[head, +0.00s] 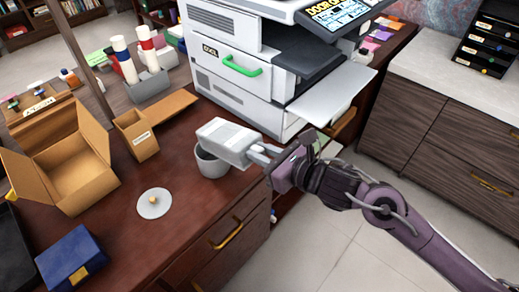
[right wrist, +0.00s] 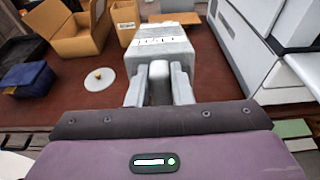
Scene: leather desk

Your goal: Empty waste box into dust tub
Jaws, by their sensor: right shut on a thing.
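The waste box (head: 228,140), pale grey and blocky, is held at its right end by my right gripper (head: 262,154). It hangs over the dust tub (head: 211,164), a small grey round tub on the desk, and hides part of its mouth. I cannot tell whether they touch or what is inside either one. In the right wrist view the fingers of my right gripper (right wrist: 159,84) close around a stub on the waste box (right wrist: 159,50), whose face shows dark marks. A round pale lid with a yellow knob (head: 154,204) lies flat on the desk. My left gripper is out of view.
The large white printer (head: 235,73) with a green handle stands behind the tub. An open cardboard box (head: 73,176) and a narrow carton (head: 137,136) stand left. A blue box (head: 70,262) sits at front left. The desk (head: 185,240) is bare around the lid.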

